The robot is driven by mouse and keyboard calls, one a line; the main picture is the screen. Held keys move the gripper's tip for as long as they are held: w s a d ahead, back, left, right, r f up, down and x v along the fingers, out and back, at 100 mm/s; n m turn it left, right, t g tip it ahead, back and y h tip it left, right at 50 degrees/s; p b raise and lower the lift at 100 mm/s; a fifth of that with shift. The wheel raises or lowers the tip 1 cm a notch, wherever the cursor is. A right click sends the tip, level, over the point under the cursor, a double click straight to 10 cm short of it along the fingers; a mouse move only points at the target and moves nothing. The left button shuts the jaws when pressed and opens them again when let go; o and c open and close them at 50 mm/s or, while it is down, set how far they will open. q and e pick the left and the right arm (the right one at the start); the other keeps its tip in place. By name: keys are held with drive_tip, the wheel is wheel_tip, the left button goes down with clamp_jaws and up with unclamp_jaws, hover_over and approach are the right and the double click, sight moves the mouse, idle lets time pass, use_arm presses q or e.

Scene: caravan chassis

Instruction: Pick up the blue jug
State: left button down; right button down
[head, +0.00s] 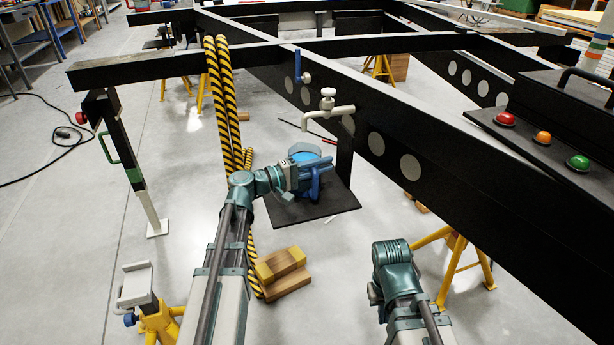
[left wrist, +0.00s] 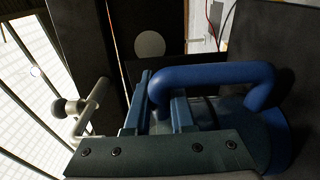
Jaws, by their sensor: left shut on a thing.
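The blue jug (head: 303,153) is under the tap, over a black square plate (head: 343,201). Its open top shows lighter blue inside in the head view. My left gripper (head: 310,175) reaches it from the front left and is shut on its handle. In the left wrist view, my left gripper's fingers (left wrist: 161,108) close around one end of the thick blue handle (left wrist: 218,75), and the jug's body (left wrist: 272,135) is partly hidden. I cannot tell whether the jug touches the plate. The end of my right arm shows at lower right, but its jaws cannot be made out.
A pale tap (head: 328,104) sticks out from the black chassis beam (head: 270,72) just above the jug. Wooden blocks (head: 283,272) lie below. A control box (head: 560,125) is at right.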

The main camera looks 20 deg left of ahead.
use_arm(q)
drive_tip(key=shift+r, duration=0.2)
use_arm(e)
drive_tip(key=shift+r, duration=0.25)
